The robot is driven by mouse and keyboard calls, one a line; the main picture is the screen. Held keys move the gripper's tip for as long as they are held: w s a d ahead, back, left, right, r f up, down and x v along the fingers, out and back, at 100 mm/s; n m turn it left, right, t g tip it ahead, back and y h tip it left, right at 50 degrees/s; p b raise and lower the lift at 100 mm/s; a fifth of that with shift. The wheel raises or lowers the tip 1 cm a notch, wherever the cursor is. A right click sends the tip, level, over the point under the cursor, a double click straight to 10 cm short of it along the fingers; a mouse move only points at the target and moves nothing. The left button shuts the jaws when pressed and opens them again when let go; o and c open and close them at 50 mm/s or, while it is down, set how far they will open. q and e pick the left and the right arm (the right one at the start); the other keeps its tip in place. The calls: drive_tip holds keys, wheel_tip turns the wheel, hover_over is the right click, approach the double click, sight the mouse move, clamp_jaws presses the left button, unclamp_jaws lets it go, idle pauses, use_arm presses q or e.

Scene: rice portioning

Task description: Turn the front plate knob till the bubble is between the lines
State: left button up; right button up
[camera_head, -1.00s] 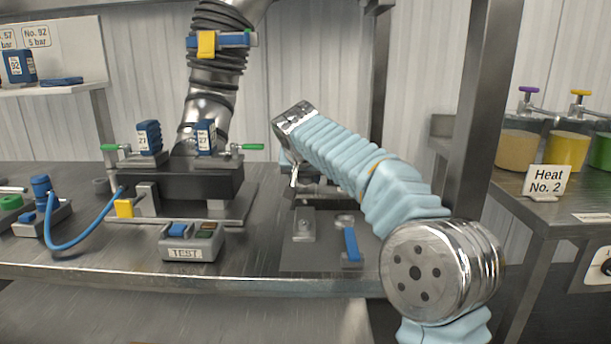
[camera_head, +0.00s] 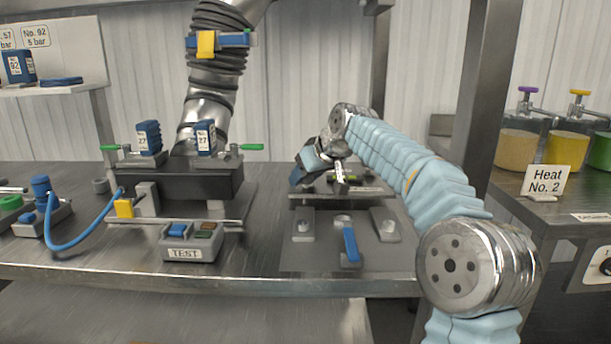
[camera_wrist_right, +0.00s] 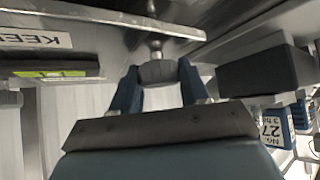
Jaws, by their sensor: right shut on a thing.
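My right gripper (camera_head: 300,178) is over the left side of the raised metal plate (camera_head: 378,187) in the head view. In the right wrist view its two blue fingers (camera_wrist_right: 158,88) are closed around a dark grey knob (camera_wrist_right: 157,72) on a short metal stem. A yellow-green level vial (camera_wrist_right: 50,74) in a dark housing lies to the left in that view. The level (camera_head: 347,179) also shows in the head view, partly covered by my gripper. The bubble's place against the lines is too small to tell. My left gripper is not in view.
A grey base with a blue lever (camera_head: 351,245) stands in front of the plate. To the left are a TEST box (camera_head: 191,243), a black block (camera_head: 180,185) with blue number tags, and a blue hose (camera_head: 75,243). A metal post (camera_head: 487,90) stands to the right.

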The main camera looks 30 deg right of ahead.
drive_tip(key=n+g+y, duration=0.1)
drive_tip(key=n+y, duration=0.1)
drive_tip(key=n, duration=0.1)
drive_tip(key=n+y, duration=0.2)
drive_tip(key=n, duration=0.1)
drive_tip(key=shift+d+n+g+y, duration=0.1)
drive_tip(key=shift+n+g+y, duration=0.2)
drive_tip(key=shift+g, duration=0.1)
drive_tip(key=shift+r, duration=0.1)
drive_tip(key=o, duration=1)
drive_tip(key=shift+o, duration=0.2)
